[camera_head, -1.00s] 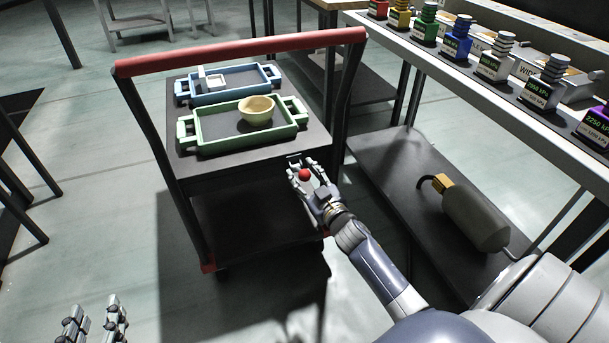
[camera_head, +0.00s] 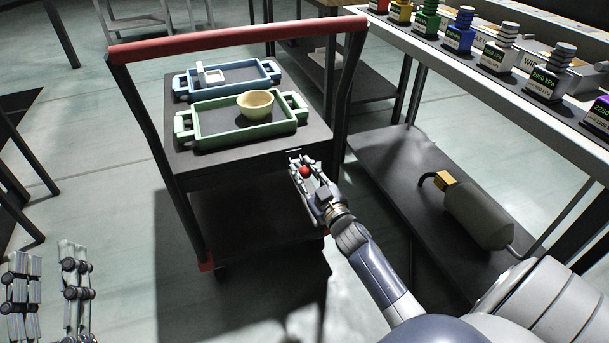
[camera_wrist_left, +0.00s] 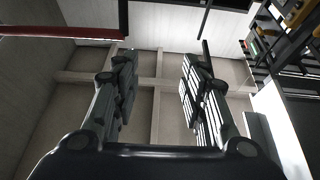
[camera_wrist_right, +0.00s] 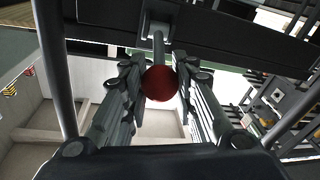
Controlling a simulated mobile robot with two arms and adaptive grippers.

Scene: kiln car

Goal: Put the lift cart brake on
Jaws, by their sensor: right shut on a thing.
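The lift cart, with a red push bar (camera_head: 235,40) and a dark top deck (camera_head: 240,158), stands at centre left in the head view. The brake lever's red ball knob (camera_head: 305,171) is at the deck's near right edge. My right gripper (camera_head: 308,174) is shut on the knob, with a finger on either side. In the right wrist view the red knob (camera_wrist_right: 160,84) sits between the fingers, on a grey rod that runs to a bracket on the cart. My left gripper (camera_head: 48,285) is open and empty at the lower left, well away from the cart.
A green tray (camera_head: 205,141) with a cream bowl (camera_head: 256,103) and a blue tray (camera_head: 240,90) lie on the cart. To the right a bench (camera_head: 500,80) bears several coloured stacked pieces; a grey cylinder (camera_head: 478,217) lies on its lower shelf.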

